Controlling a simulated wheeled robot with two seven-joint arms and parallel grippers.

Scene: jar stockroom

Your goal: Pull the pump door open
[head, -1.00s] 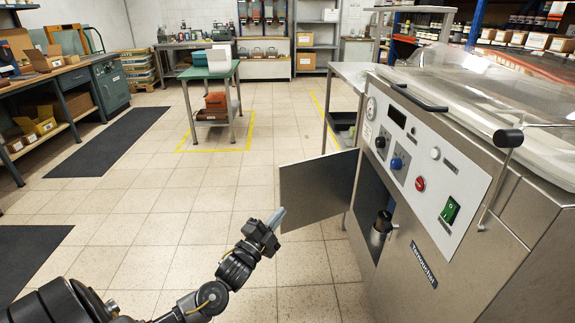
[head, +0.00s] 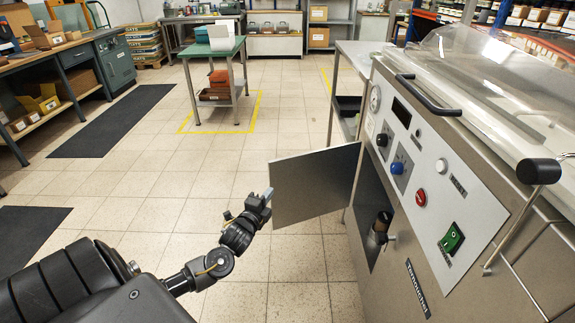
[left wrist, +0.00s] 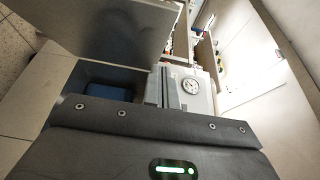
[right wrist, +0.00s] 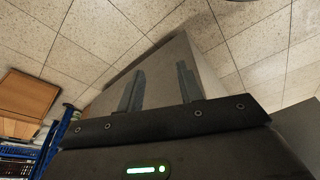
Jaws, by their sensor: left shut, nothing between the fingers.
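The pump door (head: 315,185) is a flat grey metal panel that stands swung out from the front of the steel machine (head: 405,245). Behind it the pump compartment (head: 367,205) is open, with a dark-topped metal cylinder (head: 380,228) at its lower edge. My left gripper (head: 268,193) is shut and empty at the door's free left edge; I cannot tell if it touches. In the left wrist view the door (left wrist: 105,30) fills the upper left, beyond the left gripper (left wrist: 168,88). My right gripper (right wrist: 158,86) shows only in the right wrist view, its fingers apart and empty.
The machine's control panel (head: 430,185) and clear lid (head: 510,85) are at the right. A steel side table (head: 350,65) stands behind the door. A green-topped table (head: 213,47) is further back. The tiled floor left of the door is clear.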

